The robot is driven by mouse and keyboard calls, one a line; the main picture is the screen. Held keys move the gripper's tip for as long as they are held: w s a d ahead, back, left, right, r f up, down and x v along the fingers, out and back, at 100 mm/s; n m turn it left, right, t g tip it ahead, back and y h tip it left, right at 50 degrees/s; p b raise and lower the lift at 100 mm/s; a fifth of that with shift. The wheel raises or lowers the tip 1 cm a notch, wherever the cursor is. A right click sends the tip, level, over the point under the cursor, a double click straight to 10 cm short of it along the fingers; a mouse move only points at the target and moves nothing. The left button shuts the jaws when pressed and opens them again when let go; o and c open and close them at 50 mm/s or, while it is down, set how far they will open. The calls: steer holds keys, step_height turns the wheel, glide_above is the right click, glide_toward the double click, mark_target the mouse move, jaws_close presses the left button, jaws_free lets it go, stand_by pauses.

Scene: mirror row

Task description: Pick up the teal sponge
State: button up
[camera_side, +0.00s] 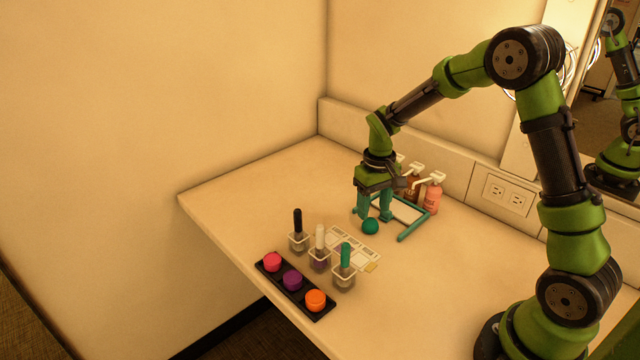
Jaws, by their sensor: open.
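The teal sponge (370,227) is a small round piece on the counter, at the middle right of the side view. My gripper (375,214) points down with its two fingers apart, one to the left and one to the right. The fingertips show just above and behind the sponge in the picture. No object shows held between them. I cannot tell from this one view whether the fingers touch the sponge or how high they are above the counter.
A teal-edged frame (416,225) and pump bottles (432,196) stand close behind my gripper. In front are a printed card (352,250), clear holders with a black, a white and a teal handle (345,256), and a black tray (319,314) of coloured rounds. The counter's left is clear.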

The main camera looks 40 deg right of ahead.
mark_target(371, 221)
steer(key=shift+w+d+f, duration=0.1)
steer(key=shift+w+f, duration=0.05)
steer(key=shift+f, duration=1.2)
steer(key=shift+w+f, duration=0.15)
steer(key=shift+f, duration=1.15)
steer(key=c, duration=0.8)
